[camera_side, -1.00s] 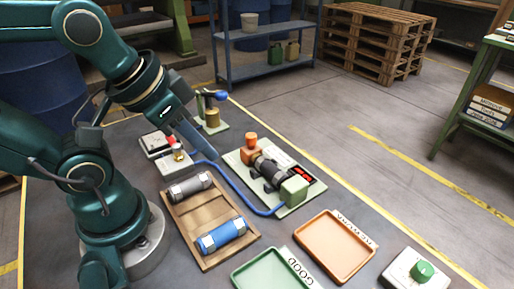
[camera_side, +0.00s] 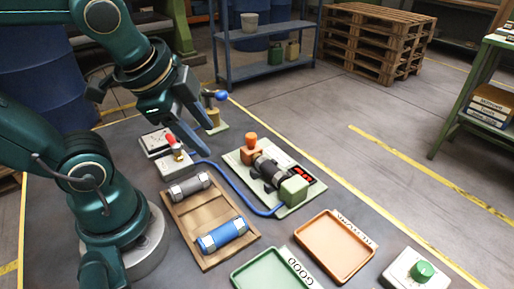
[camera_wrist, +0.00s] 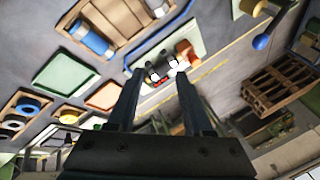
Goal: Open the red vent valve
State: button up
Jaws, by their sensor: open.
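The red vent valve (camera_side: 174,146) has a red handle on a brass body and stands on a small pale block behind the wooden tray. The red handle looks raised and leaning to the left.
A blue hose (camera_side: 238,188) runs from the valve to a pump-like fixture (camera_side: 268,168). A blue-knobbed brass valve (camera_side: 212,112) stands behind my gripper. The wooden tray (camera_side: 206,210) holds two cylinders. An orange tray (camera_side: 335,245) and green tray (camera_side: 275,272) lie in front.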

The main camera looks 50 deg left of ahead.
jog(key=w+a+f+m+g+y, duration=0.2)
jog(key=a+m+g+y, duration=0.15)
jog(key=a+m, duration=0.55)
jog(key=m+g, duration=0.2)
jog(key=g, duration=0.2)
send_over(172, 139)
jog(key=w+d, duration=0.1)
jog(key=d, duration=0.1)
notch_tip(172, 139, down, 5)
jog(key=shift+x, duration=2.05)
jog(key=shift+w+d, duration=0.1)
grip_shut()
